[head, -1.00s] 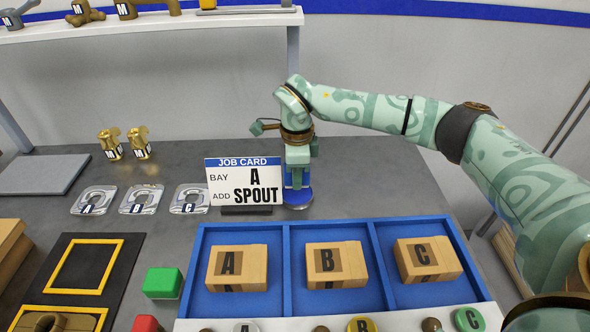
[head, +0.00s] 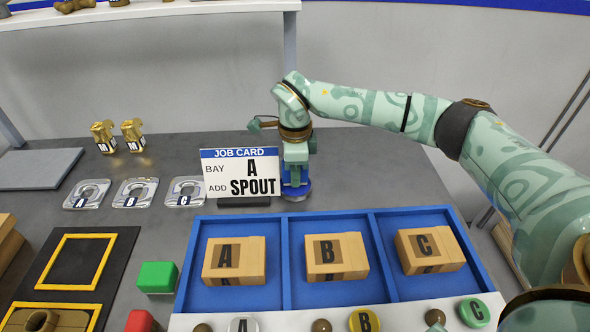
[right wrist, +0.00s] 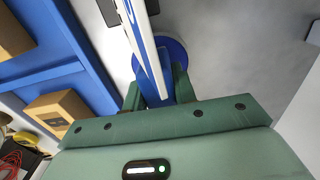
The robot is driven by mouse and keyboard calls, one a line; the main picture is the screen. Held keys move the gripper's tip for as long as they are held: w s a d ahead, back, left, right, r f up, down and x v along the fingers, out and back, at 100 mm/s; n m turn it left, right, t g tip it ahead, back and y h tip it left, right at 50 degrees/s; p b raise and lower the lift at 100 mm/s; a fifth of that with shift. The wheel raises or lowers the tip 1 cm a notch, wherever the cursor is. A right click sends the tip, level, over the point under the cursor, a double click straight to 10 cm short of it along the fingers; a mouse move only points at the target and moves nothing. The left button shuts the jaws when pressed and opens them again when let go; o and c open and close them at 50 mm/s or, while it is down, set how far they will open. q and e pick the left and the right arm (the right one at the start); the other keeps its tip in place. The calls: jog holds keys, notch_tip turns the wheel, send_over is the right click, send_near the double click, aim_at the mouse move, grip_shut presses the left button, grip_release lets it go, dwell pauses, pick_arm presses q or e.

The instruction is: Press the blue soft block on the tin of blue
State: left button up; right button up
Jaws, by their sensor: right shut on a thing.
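My right gripper (head: 295,180) is at the back of the table, just right of the job card, pointing down. It is shut on the blue soft block (head: 285,179), a narrow blue shape between the fingers. The tin of blue (head: 297,196) is a low round blue thing directly under the block. The block's lower end is at the tin; I cannot tell for sure whether they touch. In the right wrist view the tin (right wrist: 173,50) shows beyond the fingers, and the job card's edge (right wrist: 143,45) partly covers the view. My left gripper is not in view.
The job card (head: 240,174) stands close to the left of my right gripper. The blue tray (head: 288,262) with boxes A, B and C lies in front. Clear letter tags (head: 134,193) and two brass pieces (head: 118,137) are at left. The table right of the tin is clear.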

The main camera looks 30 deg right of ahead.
jog(key=shift+f, duration=0.45)
dwell(0.3)
jog(key=shift+f, duration=0.1)
dwell(1.5)
notch_tip(320, 180, up, 7)
jog(key=p, duration=0.6)
jog(key=shift+r, duration=0.2)
jog(key=shift+f, duration=0.15)
